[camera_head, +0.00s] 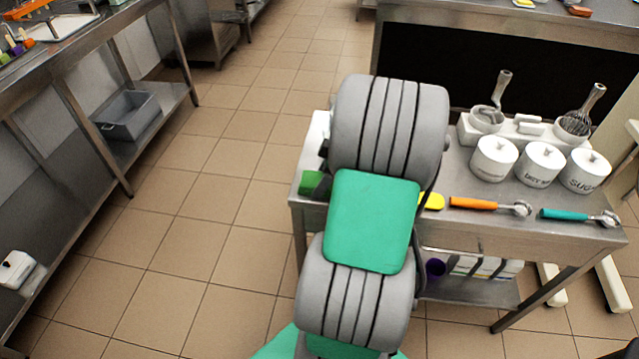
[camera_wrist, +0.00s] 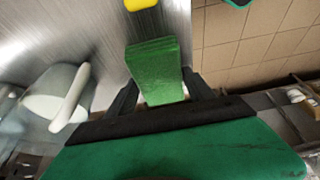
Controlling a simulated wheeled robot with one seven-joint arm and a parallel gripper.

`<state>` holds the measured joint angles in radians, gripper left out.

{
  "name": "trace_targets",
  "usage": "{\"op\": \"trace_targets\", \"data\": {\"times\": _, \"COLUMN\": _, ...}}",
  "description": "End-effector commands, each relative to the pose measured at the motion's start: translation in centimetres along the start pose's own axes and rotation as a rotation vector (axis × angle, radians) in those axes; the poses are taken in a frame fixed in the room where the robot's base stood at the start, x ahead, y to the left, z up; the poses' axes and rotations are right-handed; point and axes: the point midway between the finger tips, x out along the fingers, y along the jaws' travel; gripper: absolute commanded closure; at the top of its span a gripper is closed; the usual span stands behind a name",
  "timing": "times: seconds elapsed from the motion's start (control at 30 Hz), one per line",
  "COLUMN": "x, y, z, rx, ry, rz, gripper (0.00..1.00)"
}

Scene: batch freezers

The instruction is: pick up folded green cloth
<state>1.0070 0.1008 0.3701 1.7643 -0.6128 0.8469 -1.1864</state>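The folded green cloth (camera_wrist: 156,72) lies at the edge of the metal table in the wrist view. In the head view, the cloth (camera_head: 312,183) shows at the table's left end, partly hidden by my arm. My gripper (camera_wrist: 160,92) is open, with its two dark fingers spread on either side of the cloth's near end. I cannot tell whether the fingers touch it.
A yellow item (camera_head: 432,201), an orange-handled tool (camera_head: 474,204) and a teal-handled tool (camera_head: 567,215) lie along the table (camera_head: 440,229). White lidded jars (camera_head: 494,158) stand behind them. The tiled floor (camera_head: 190,215) to the left is clear.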

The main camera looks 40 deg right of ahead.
Motion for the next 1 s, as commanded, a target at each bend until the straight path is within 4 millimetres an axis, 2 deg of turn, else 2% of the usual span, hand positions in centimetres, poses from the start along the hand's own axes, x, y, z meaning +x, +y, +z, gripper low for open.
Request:
{"op": "trace_targets", "data": {"times": 0.07, "x": 0.0, "y": 0.0, "z": 0.0, "rx": 0.0, "ry": 0.0, "rz": 0.0, "gripper": 0.46}}
{"op": "trace_targets", "data": {"times": 0.47, "x": 0.0, "y": 0.0, "z": 0.0, "rx": 0.0, "ry": 0.0, "rz": 0.0, "gripper": 0.79}}
{"op": "trace_targets", "data": {"times": 0.77, "x": -0.3, "y": 0.0, "z": -0.1, "rx": -0.001, "ry": 0.0, "rz": 0.001, "gripper": 0.79}}
{"op": "trace_targets", "data": {"times": 0.87, "x": -1.2, "y": 0.1, "z": -0.5, "rx": -0.002, "ry": 0.0, "rz": 0.003, "gripper": 0.79}}
{"op": "trace_targets", "data": {"times": 1.0, "x": -3.7, "y": -0.2, "z": -1.1, "rx": 0.0, "ry": -0.001, "rz": 0.005, "gripper": 0.79}}
